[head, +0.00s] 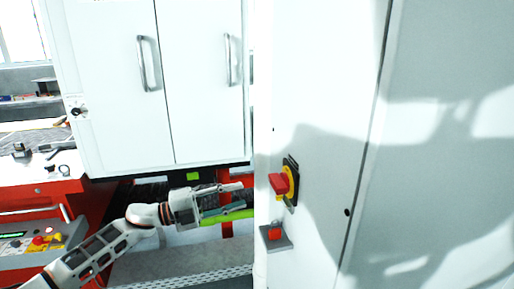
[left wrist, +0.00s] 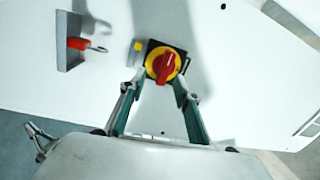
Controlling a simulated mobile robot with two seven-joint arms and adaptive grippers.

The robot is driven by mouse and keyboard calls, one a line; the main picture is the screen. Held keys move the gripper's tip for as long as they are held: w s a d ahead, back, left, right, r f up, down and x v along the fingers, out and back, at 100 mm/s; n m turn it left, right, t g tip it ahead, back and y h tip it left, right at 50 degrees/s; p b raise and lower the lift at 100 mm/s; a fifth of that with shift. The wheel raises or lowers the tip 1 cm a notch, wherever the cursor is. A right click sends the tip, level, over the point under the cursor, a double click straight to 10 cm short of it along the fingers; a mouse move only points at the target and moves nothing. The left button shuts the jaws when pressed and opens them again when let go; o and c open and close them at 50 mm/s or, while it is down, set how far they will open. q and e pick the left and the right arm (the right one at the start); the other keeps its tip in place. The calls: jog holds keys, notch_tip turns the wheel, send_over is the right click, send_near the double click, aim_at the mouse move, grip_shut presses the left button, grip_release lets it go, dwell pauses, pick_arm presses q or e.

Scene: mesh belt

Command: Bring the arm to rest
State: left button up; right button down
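My left gripper (head: 243,197) reaches in from the left in front of the tall white cabinet (head: 315,75). Its fingers are apart with nothing between them. A red rotary switch (head: 279,184) on a yellow and black plate is on the cabinet front, to the right of the fingertips. In the left wrist view the open gripper (left wrist: 157,88) points at the red switch knob (left wrist: 163,68), with one finger towards each side. The head view shows a gap between fingertips and knob.
A grey bracket with a red padlock (head: 275,232) juts out below the switch. A white double-door cabinet (head: 115,90) stands behind my arm. A control panel (head: 40,240) with buttons is at the lower left. A cluttered bench (head: 30,150) is at the far left.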

pick_arm(q)
jog(key=s+a+f+n+t+y, duration=0.2)
jog(key=s+f+n+t+y, duration=0.3)
jog(key=f+n, duration=0.5)
jog(key=s+a+f+n+t+y, duration=0.1)
jog(key=s+f+n+t+y, duration=0.3)
jog(key=s+f+n, duration=0.6)
jog(key=s+a+f+n+g+y, duration=0.3)
jog(key=s+a+f, duration=0.1)
jog(key=s+f, duration=0.5)
jog(key=s+a+f+n+g+y, duration=0.2)
jog(key=s+a+f+n+y, duration=0.1)
jog(key=s+f, duration=0.6)
jog(key=shift+s+a+f+g+y, duration=0.15)
jog(key=shift+a+f+g+y, duration=0.2)
jog(key=shift+a, duration=0.35)
jog(key=shift+r, duration=0.1)
